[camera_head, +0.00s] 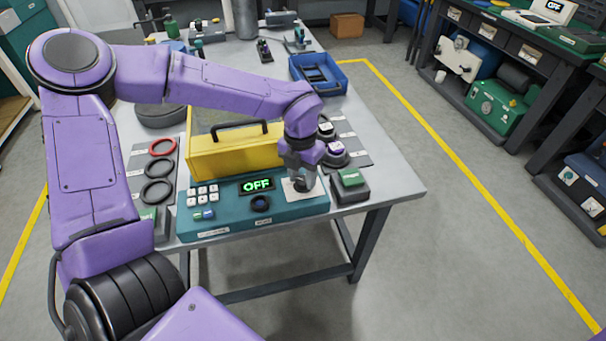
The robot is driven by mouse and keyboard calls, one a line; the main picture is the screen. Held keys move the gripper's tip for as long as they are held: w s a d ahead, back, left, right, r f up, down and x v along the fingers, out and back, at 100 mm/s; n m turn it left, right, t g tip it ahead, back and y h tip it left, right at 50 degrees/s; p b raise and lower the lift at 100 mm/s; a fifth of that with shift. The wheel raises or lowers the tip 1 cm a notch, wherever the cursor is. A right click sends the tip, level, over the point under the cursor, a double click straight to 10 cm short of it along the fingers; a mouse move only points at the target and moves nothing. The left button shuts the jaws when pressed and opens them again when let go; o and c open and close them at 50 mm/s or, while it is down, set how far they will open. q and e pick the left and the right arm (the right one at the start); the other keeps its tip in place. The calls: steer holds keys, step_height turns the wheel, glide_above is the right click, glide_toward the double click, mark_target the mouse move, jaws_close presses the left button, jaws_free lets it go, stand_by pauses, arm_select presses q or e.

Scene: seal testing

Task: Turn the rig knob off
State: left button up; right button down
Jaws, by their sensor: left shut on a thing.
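The teal test rig (222,221) stands on the near part of the grey table. Its display (257,185) reads OFF in green. My left gripper (303,184) points down at the white plate (292,194) at the right end of the rig's panel. It is shut on the rig knob there, which the fingers mostly hide. My right gripper is not in view.
A yellow box with a black handle (232,152) stands behind the panel. Red and black rings (158,190) lie on a mat at left. A green-topped block (351,178) sits right of the rig. A blue tray (339,83) is farther back. The floor right of the table is clear.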

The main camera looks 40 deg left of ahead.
mark_target(301, 178)
arm_select(q)
steer(key=shift+r+n, duration=0.1)
steer(key=shift+n, duration=0.4)
steer(key=o, duration=1.1)
steer(key=shift+c, duration=0.2)
step_height(301, 178, up, 10)
steer(key=shift+a+r, duration=0.25)
